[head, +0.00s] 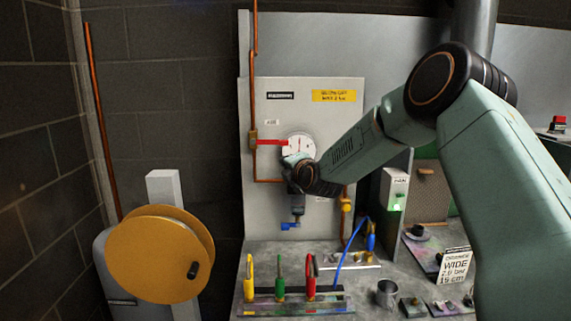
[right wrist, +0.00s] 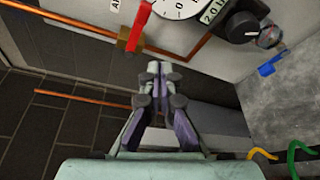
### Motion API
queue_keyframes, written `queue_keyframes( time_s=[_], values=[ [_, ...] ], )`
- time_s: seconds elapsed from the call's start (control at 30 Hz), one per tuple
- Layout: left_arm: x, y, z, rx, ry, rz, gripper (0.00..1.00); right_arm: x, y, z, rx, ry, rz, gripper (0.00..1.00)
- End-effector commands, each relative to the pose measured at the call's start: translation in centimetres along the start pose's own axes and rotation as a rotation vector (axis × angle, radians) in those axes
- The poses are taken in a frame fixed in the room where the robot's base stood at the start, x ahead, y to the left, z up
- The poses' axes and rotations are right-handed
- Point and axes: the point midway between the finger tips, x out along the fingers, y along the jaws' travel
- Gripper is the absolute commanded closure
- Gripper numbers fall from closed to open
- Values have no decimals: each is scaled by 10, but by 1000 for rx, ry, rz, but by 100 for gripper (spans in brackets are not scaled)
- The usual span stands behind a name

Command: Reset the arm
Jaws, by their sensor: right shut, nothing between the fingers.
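My right arm comes in from the right in the head view and reaches to the grey wall panel (head: 270,95). Its dark wrist is in front of the panel, just below the round gauge (head: 298,146), and hides most of the fingers there. In the right wrist view my right gripper (right wrist: 160,70) is shut and empty. Its fingertips are below the brass valve (right wrist: 130,42) with the red lever (right wrist: 138,22) and appear apart from it. The red lever also lies level left of the gauge in the head view (head: 271,142). My left gripper is not in view.
A blue-handled drain valve (head: 290,226) hangs under the regulator near my wrist. Yellow, green and red-handled tools (head: 310,277) stand in a bench rack. A metal cup (head: 386,293) and a sign (head: 455,266) are right. A yellow hose reel (head: 155,255) is left.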

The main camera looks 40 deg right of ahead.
Motion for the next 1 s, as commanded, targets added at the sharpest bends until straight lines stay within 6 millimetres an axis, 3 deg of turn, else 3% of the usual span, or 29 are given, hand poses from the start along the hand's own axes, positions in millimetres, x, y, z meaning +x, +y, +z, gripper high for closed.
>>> queue_keyframes(
  time_s=[0.33,0.57,0.77,0.87,1.0],
  values=[
    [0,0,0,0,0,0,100,0,0,0,31,1,0,100],
    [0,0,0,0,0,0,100,-4,-8,-7,409,6,-17,100],
    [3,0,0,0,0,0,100,-24,-42,-51,829,41,-117,100],
    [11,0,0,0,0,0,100,-39,-75,-87,1022,50,-205,100],
    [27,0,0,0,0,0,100,-69,-136,-144,1269,31,-364,100]
  ],
)
